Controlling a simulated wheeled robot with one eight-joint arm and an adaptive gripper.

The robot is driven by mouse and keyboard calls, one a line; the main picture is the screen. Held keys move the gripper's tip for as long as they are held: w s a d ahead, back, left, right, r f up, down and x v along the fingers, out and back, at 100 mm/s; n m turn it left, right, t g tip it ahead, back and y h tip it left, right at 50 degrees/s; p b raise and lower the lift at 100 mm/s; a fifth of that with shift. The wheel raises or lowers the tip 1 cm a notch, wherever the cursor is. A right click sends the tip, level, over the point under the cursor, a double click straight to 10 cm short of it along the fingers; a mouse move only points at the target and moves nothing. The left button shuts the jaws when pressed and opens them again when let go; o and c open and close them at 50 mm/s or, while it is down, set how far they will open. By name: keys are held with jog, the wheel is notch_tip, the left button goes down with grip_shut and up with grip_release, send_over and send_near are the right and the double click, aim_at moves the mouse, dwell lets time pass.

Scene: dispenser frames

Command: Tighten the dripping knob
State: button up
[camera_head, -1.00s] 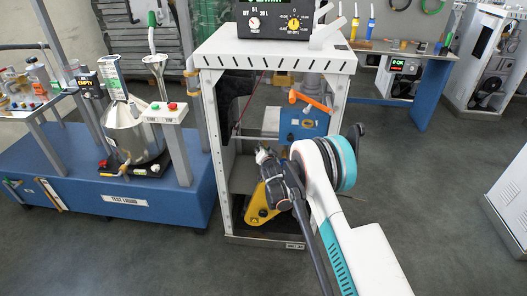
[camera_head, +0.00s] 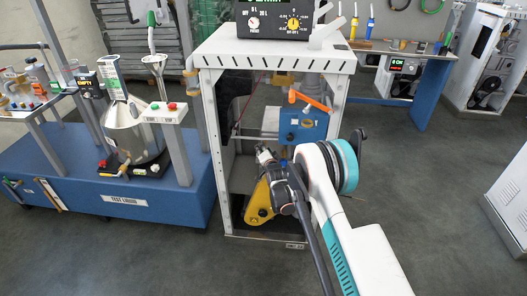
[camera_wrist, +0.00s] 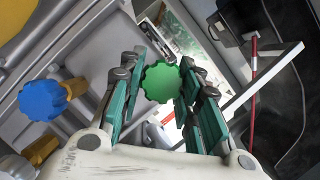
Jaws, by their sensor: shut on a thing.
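A green lobed knob (camera_wrist: 160,82) sits between the two green-padded fingers of my gripper (camera_wrist: 158,85) in the wrist view. The fingers are shut on its sides. A blue lobed knob (camera_wrist: 43,100) on a brass fitting (camera_wrist: 72,88) is at the left of the wrist view, apart from the fingers. In the head view my gripper (camera_head: 265,156) reaches into the open white dispenser frame (camera_head: 224,170). The green knob cannot be made out there. No drip is visible in either view.
Inside the frame are a blue box (camera_head: 303,126) with an orange handle (camera_head: 312,101) above it and a yellow part (camera_head: 257,206) below my gripper. A red rod (camera_wrist: 254,62) is at the right in the wrist view. Frame posts stand close on both sides.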

jog(key=o, duration=1.1)
jog(key=v, duration=1.2)
